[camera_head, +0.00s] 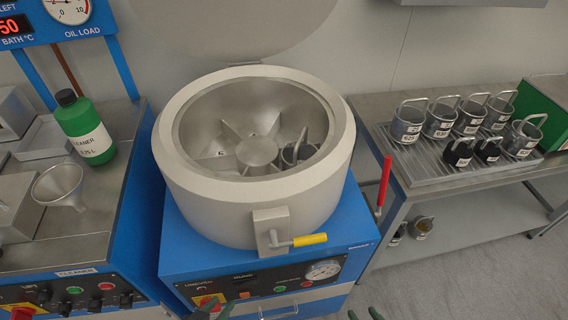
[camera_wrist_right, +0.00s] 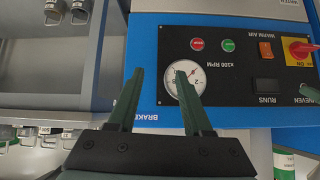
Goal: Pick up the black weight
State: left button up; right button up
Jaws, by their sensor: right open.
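Two small black weights with handles and white labels, a left one (camera_head: 459,152) and a right one (camera_head: 488,149), stand side by side at the front of the ribbed tray (camera_head: 440,179) on the right bench. My right gripper shows its fingertips at the bottom edge of the head view (camera_head: 365,314). In the right wrist view the right gripper (camera_wrist_right: 160,80) is open and empty, in front of the machine's blue panel, apart from the weights. Of my left gripper (camera_head: 216,310) only dark green tips show at the bottom edge, so its opening is unclear.
Several grey metal baskets (camera_head: 440,119) stand behind and beside the weights. An open round centrifuge (camera_head: 255,205) holds one basket (camera_head: 298,153). A red lever (camera_head: 384,181) rises between it and the bench. Two small containers (camera_head: 423,227) sit on the lower shelf. A green bottle (camera_head: 84,127) stands left.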

aim_at(486, 150)
jog(key=i+l+u, duration=0.1)
jog(key=l+u, duration=0.2)
jog(key=l, duration=0.8)
jog(key=l+u, duration=0.25)
jog(key=l, duration=0.8)
jog(key=k+l+u, duration=0.1)
jog(key=l+u, duration=0.2)
jog(key=l, duration=0.8)
